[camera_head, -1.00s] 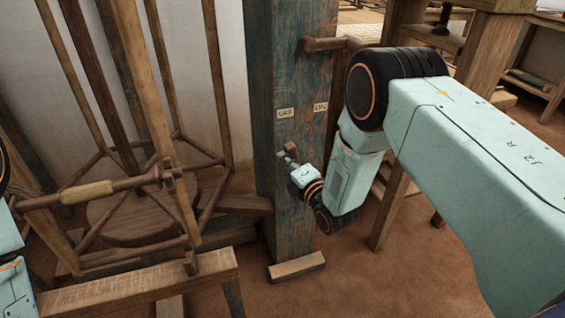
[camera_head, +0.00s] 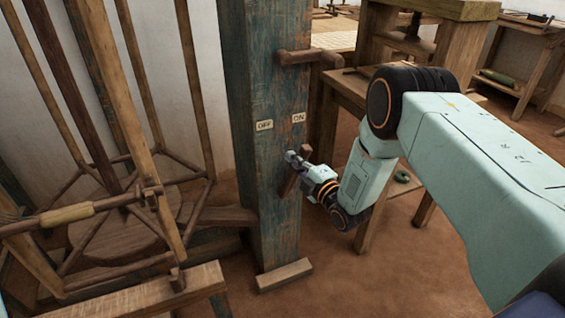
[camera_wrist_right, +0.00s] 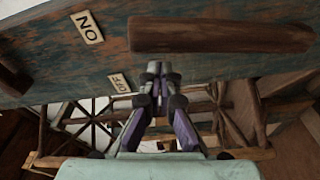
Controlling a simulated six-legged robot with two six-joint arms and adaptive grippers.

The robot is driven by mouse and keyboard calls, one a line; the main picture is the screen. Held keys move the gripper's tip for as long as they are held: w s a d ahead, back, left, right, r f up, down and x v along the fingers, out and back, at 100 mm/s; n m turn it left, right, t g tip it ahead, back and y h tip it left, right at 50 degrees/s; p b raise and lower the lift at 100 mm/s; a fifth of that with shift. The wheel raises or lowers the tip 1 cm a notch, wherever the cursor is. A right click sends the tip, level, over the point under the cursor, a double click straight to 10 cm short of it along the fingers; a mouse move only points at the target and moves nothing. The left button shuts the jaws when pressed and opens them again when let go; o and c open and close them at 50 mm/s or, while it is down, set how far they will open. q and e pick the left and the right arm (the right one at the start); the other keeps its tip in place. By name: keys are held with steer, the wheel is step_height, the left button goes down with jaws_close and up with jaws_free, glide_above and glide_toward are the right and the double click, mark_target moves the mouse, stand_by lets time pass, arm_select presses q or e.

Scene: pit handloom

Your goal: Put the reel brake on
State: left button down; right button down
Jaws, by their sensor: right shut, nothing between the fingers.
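The brake lever (camera_head: 289,180) is a short brown wooden bar on the blue-painted post (camera_head: 266,215). It leans with its upper end to the right, towards the ON label (camera_head: 298,118). The OFF label (camera_head: 264,125) is to its left. In the right wrist view the lever (camera_wrist_right: 220,35) lies across the post above my fingers. My right gripper (camera_head: 292,157) is shut and empty, in front of the lever, covering part of it. The fingertips (camera_wrist_right: 158,70) show closed together; I cannot tell whether they touch the lever. My left gripper is out of view.
The wooden reel (camera_head: 125,205) with its crank handle (camera_head: 66,214) stands left of the post. A peg (camera_head: 310,57) juts from the post above the labels. A wooden bench (camera_head: 350,88) is behind my right arm. The floor in front of the post is clear.

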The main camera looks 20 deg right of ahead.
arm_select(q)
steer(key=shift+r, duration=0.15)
arm_select(e)
steer(key=shift+d+f, duration=0.1)
steer(key=shift+d, duration=1.1)
steer(key=shift+d, duration=0.15)
steer(key=shift+w, duration=0.1)
